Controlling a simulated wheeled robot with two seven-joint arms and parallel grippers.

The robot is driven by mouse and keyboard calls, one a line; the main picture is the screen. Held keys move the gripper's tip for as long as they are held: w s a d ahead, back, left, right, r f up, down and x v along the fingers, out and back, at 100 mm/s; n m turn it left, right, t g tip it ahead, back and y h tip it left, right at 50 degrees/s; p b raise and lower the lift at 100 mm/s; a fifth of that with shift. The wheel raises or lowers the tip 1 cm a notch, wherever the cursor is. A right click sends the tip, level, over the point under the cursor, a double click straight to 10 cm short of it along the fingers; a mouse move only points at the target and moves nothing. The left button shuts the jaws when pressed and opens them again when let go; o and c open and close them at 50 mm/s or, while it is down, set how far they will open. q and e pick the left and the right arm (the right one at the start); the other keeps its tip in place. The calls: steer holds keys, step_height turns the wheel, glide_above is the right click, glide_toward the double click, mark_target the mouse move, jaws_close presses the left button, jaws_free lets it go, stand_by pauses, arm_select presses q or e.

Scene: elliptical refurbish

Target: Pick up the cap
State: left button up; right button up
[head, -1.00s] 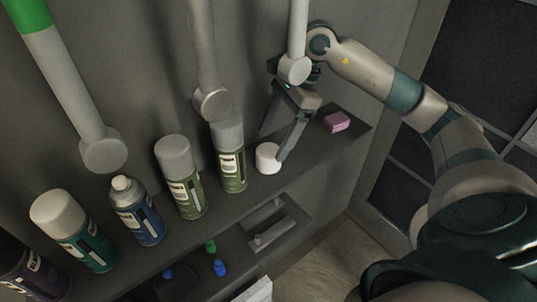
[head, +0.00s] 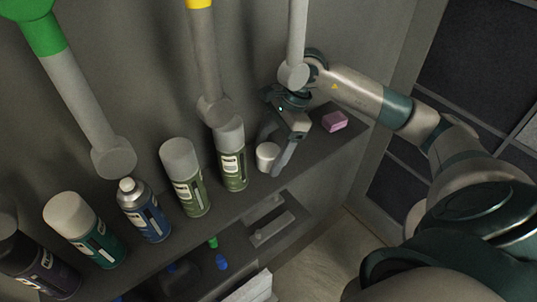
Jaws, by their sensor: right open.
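The white cap (head: 267,156) stands on the dark shelf beside the right-hand green spray can. My right gripper (head: 270,160) is open and reaches down over the cap from behind and the right. One finger shows to the right of the cap and the other shows behind it, partly hidden. I cannot tell whether either finger touches the cap. A blue spray can (head: 145,212) without a cap over its nozzle stands further left in the row. My left gripper is not in view.
Several capped spray cans line the shelf (head: 225,205), including a green one (head: 232,158) close to the cap. A pink block (head: 334,121) lies to the right of my gripper. Hanging handles (head: 293,74) come down from above. A lower shelf holds small blue and green items.

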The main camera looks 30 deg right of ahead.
steer(key=c, duration=1)
steer(key=shift+c, duration=0.2)
steer(key=shift+r, duration=0.15)
